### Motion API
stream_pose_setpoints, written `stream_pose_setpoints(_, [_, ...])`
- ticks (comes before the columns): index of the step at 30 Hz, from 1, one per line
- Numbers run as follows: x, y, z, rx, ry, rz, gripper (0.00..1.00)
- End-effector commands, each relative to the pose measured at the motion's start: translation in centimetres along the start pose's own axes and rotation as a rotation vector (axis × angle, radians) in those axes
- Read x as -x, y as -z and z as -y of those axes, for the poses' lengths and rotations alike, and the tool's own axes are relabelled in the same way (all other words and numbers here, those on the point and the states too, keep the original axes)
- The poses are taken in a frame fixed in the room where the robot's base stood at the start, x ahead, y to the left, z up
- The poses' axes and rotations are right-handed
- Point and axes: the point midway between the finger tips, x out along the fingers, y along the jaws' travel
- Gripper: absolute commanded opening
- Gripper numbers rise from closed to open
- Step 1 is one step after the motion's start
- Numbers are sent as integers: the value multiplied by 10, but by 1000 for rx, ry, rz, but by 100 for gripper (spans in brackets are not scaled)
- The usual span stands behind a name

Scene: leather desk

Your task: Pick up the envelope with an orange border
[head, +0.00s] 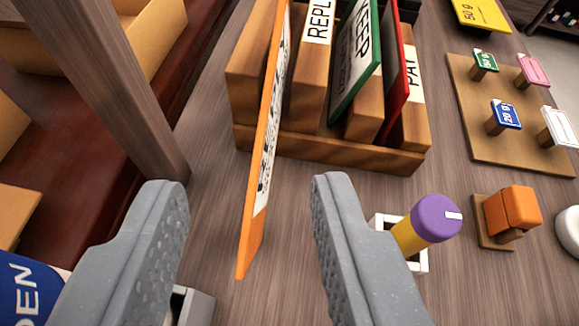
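The envelope with an orange border (256,188) stands on edge, seen nearly edge-on, with its white face and dark writing turned right. Its near end reaches between the two fingers of my gripper (250,225). The gripper is open, one grey finger on each side, with a visible gap to the envelope on both sides. The envelope's far part is beside the left end of a wooden letter rack (330,151); I cannot tell whether it rests in a slot.
The rack has labelled slots and holds a green-bordered envelope (357,60) and a red-bordered one (398,65). To the right are a purple-capped yellow stick (432,220) in a white holder, an orange block (513,210) and a board of small stamps (465,120). A wooden post (110,80) stands left.

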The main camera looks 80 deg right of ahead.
Motion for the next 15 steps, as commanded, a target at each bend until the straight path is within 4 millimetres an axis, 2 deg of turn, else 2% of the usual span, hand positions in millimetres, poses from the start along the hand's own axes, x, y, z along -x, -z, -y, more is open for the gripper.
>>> stream_pose_setpoints(3, [-5,-11,-3,-22,-21,-4,36])
stream_pose_setpoints(8, [-14,-13,-5,-30,-28,-6,36])
stream_pose_setpoints(15, [-51,-13,-6,-29,-28,-7,36])
